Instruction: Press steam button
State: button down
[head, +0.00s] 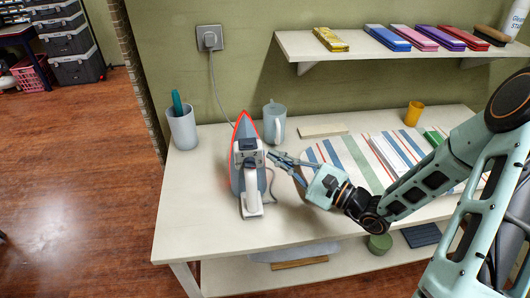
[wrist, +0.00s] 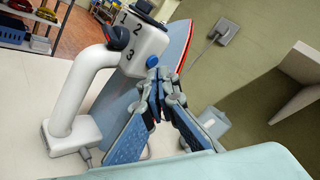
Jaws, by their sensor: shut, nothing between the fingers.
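A white and blue-grey iron (head: 250,196) with a red edge stands on its heel, tip up, on the white table. Its white handle (wrist: 62,105) shows on the left in the wrist view. Its housing (wrist: 140,45) carries the marks 1, 2 and 3, a dark knob (wrist: 115,37) and a round blue button (wrist: 152,61). I cannot tell which of these is the steam button. My gripper (head: 271,155) is shut and empty at the iron's right side. In the wrist view its fingertips (wrist: 156,77) are just below the blue button; contact is unclear.
A grey cup (head: 182,130) with a teal item stands left of the iron. A grey jug (head: 275,124) stands behind my gripper. The iron's cord leads towards a wall socket (head: 209,38). A shelf (head: 300,45) hangs above.

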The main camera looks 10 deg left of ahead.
jog(key=shift+s+a, duration=0.15)
jog(key=shift+a, duration=0.25)
jog(key=shift+d, duration=0.4)
jog(key=w+d, duration=0.1)
jog(key=d, duration=0.4)
jog(key=shift+w+d, duration=0.4)
dwell(0.5)
